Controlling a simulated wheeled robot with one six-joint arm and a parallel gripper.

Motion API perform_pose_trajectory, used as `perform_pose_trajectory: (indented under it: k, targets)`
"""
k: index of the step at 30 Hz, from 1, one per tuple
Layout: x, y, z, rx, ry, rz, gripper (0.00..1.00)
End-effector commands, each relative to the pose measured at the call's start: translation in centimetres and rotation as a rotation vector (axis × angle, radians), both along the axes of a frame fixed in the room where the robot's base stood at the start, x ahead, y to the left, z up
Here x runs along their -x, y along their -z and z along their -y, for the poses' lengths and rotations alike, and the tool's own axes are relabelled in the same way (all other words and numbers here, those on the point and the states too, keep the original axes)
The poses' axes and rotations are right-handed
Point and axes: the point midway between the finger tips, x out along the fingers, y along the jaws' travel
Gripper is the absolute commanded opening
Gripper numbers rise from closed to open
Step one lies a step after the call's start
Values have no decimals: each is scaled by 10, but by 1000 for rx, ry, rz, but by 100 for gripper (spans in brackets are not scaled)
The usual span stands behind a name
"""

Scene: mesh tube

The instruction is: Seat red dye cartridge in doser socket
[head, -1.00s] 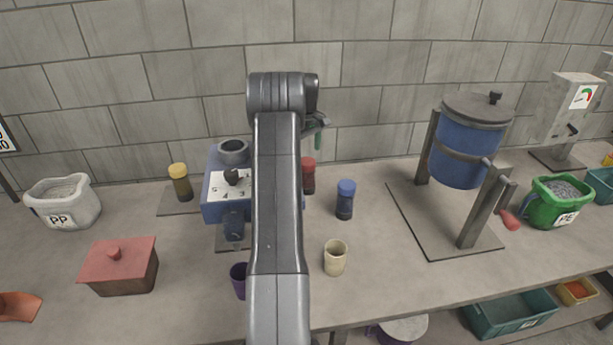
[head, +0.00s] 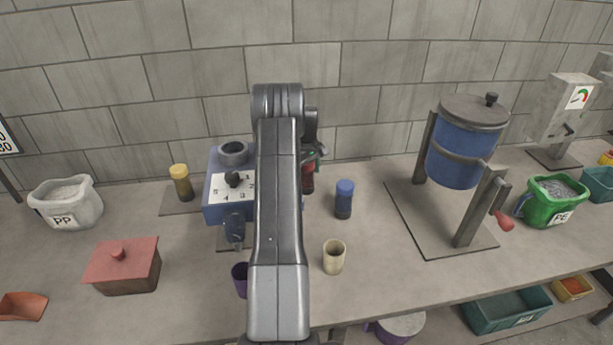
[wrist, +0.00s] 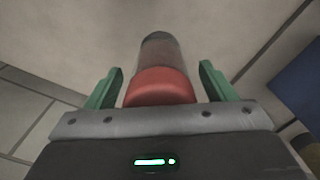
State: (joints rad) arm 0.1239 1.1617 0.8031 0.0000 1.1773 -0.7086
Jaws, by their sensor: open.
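The red dye cartridge (head: 308,180) stands on the bench just right of my arm in the head view, its upper part partly covered by my gripper (head: 315,155). In the wrist view, the cartridge's red cap (wrist: 160,88) and clear body lie between the green fingers of my gripper (wrist: 161,68). The fingers are open, with a gap on each side of the cap. The blue doser (head: 212,192) stands left of my arm, with a numbered dial face and a grey ring-shaped socket (head: 233,152) on top. My arm hides the doser's right part.
A blue-capped cartridge (head: 344,200) stands to the right and a yellow-capped one (head: 180,183) left of the doser. A beige cup (head: 334,257) and a purple cup (head: 240,280) are in front. A blue drum (head: 458,150) on a stand is at right. The wall is close behind.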

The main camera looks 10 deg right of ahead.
Motion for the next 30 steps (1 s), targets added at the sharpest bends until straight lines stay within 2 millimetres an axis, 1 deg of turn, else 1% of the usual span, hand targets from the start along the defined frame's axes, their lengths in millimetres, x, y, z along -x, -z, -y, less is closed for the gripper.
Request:
perform_pose_trajectory:
  k: [1,5,6,8,9,14,17,20,27,30]
  targets:
    - [0,0,0,0,0,0,71]
    - [0,0,0,0,0,0,46]
    - [0,0,0,0,0,0,38]
    - [0,0,0,0,0,0,26]
    - [0,-1,0,0,0,1,24]
    - [0,-1,0,0,0,1,24]
    - [-1,-5,0,1,0,3,24]
    - [-1,-18,0,1,0,6,24]
    - [-1,-66,0,1,0,6,24]
    - [-1,-83,0,0,0,5,24]
